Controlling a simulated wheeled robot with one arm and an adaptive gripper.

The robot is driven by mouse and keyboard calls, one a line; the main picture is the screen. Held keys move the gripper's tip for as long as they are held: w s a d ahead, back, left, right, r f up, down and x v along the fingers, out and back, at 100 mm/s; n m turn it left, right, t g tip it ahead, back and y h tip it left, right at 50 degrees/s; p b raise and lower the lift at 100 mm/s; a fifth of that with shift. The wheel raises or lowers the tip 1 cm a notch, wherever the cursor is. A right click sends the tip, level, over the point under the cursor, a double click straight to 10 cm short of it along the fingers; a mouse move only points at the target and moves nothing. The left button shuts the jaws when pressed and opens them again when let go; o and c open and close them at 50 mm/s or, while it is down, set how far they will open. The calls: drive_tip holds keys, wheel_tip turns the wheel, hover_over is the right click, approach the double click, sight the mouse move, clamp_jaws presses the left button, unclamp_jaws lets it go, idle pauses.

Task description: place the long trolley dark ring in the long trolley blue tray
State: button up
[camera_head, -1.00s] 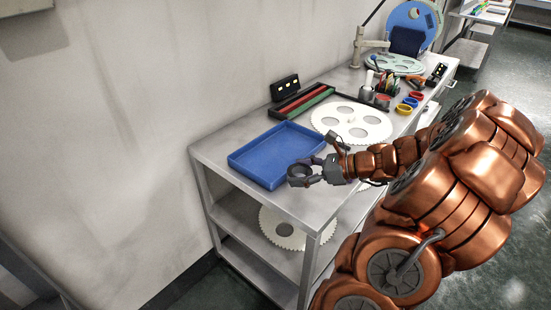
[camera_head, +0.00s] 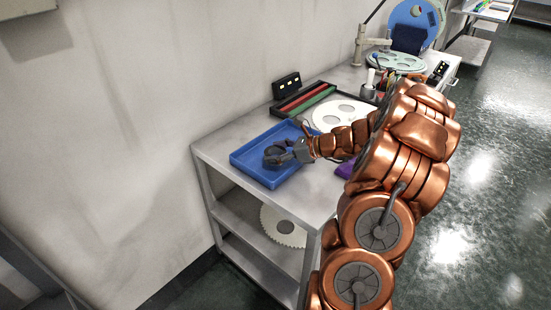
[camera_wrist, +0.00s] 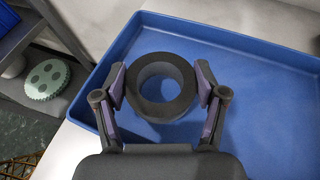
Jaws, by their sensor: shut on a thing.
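The dark ring (camera_wrist: 160,66) is a thick black ring held between the two fingers of my gripper (camera_wrist: 160,92) in the wrist view. My gripper is shut on its outer sides. The blue tray (camera_wrist: 262,135) lies below the ring, and its floor shows through the ring's hole. In the head view the ring (camera_head: 275,155) and my gripper (camera_head: 284,154) are over the blue tray (camera_head: 252,153) on the trolley top. I cannot tell whether the ring touches the tray floor.
A black rack with red and green strips (camera_head: 304,98) stands behind the tray. A pale holed disc (camera_head: 343,113) lies to its right, partly behind my arm. A purple thing (camera_head: 346,168) lies by the front edge. A toothed disc (camera_head: 284,227) is on the shelf below.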

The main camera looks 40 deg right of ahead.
drive_tip(key=shift+f, duration=1.25)
drive_tip(key=shift+f, duration=0.1)
drive_tip(key=shift+f, duration=0.1)
